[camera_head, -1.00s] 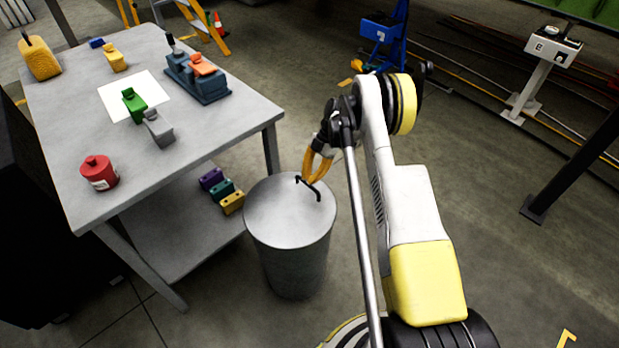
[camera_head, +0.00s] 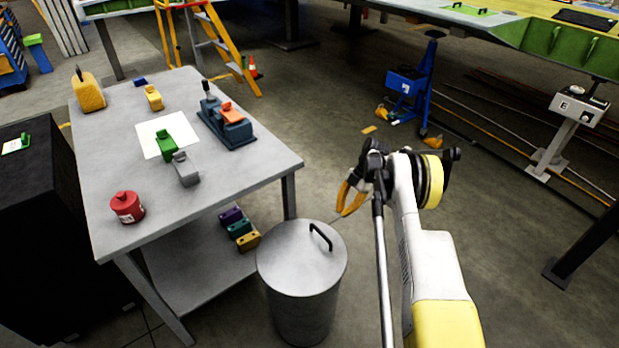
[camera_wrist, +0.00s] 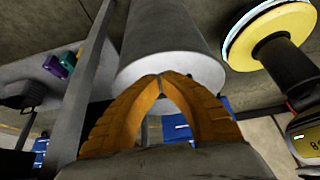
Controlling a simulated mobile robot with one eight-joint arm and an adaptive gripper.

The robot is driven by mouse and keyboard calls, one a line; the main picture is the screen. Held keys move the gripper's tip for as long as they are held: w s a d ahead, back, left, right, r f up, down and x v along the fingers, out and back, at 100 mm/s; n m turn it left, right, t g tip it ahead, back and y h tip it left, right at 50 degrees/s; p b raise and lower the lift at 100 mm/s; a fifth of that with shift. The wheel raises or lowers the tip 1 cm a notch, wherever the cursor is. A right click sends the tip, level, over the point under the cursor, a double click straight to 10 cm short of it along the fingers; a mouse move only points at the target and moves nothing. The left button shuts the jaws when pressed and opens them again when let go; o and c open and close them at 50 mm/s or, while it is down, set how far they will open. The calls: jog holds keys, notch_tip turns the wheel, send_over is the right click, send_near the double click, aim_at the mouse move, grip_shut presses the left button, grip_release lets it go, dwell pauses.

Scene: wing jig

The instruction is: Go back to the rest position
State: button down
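My gripper (camera_head: 342,213) is just off the upper right rim of the grey metal bin (camera_head: 305,310) in the head view. Its two orange fingers curve together and their tips meet in the wrist view (camera_wrist: 160,76), with nothing seen between them. The bin's round lid (camera_head: 285,255) is on, and its dark handle (camera_head: 320,236) stands clear of the fingers. The grey bin body also shows beyond the fingertips in the wrist view (camera_wrist: 165,35).
A grey workbench (camera_head: 235,185) stands left of the bin, with a red canister (camera_head: 127,207), a blue vise-like block (camera_head: 227,125) and small coloured parts on it. A blue stand (camera_head: 412,85) and a grey control post (camera_head: 560,140) stand behind. Floor between is open.

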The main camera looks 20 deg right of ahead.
jog(key=s+a+r+m+t+h, duration=0.1)
jog(key=a+r+m, duration=0.3)
jog(key=r, duration=0.9)
jog(key=a+r+m+t+h, duration=0.15)
jog(key=a+r+m, duration=0.25)
jog(key=r, duration=0.9)
jog(key=s+a+r+m+t+h, duration=0.2)
jog(key=s+a+r+m, duration=0.3)
jog(key=s+r, duration=0.5)
jog(key=s+a+m+t, duration=0.2)
jog(key=s+m, duration=0.2)
jog(key=s, duration=0.6)
jog(key=s+a+m+t+h, duration=0.1)
jog(key=s+a+m+t, duration=0.1)
jog(key=s, duration=0.9)
jog(key=shift+a+r+m, duration=0.35)
jog(key=shift+a+m, duration=0.25)
jog(key=shift+m, duration=0.6)
